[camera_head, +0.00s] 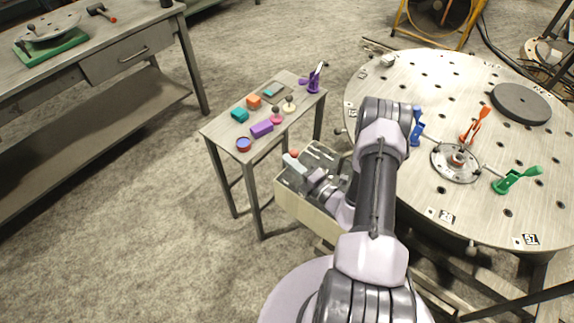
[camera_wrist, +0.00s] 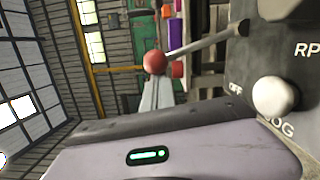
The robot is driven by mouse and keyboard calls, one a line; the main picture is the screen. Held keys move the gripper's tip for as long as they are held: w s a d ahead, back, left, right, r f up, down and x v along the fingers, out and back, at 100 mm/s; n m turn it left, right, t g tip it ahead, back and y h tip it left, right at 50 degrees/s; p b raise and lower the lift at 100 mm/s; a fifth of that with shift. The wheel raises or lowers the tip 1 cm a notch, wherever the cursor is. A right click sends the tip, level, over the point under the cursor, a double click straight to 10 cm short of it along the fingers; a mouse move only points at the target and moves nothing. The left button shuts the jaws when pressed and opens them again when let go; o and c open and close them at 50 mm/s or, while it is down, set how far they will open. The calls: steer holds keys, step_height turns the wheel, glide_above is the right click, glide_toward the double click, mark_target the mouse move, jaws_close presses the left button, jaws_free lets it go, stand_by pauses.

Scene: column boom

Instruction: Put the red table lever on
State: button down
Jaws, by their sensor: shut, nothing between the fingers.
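The red table lever has a red ball (camera_wrist: 154,61) on a thin grey rod (camera_wrist: 205,42), which runs to the dark control panel (camera_wrist: 297,62) at the right of the wrist view. In the head view the red ball (camera_head: 294,153) shows small, over the control box (camera_head: 292,200) in front of the small table. My gripper (camera_head: 290,161) is shut and empty, right by the ball. In the wrist view my pale fingers (camera_wrist: 157,95) reach up to the ball's lower side; I cannot tell if they touch it. Which setting the lever is in is not clear.
A white knob (camera_wrist: 273,96) is on the panel near "OFF" and "JOG" lettering. The small table (camera_head: 222,130) holds several coloured blocks and a purple clamp (camera_head: 314,78). The round table (camera_head: 400,207) at right carries clamps and a dark disc (camera_head: 521,103).

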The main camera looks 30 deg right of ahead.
steer(key=w+d+r+m+g, duration=0.1)
steer(key=w+d+m, duration=0.2)
steer(key=d+m, duration=0.3)
steer(key=d, duration=0.3)
steer(key=shift+w+d+r+m+p, duration=0.15)
steer(key=shift+d+m+p, duration=0.05)
steer(key=shift+m+p, duration=0.15)
steer(key=shift+d, duration=0.1)
stand_by(0.4)
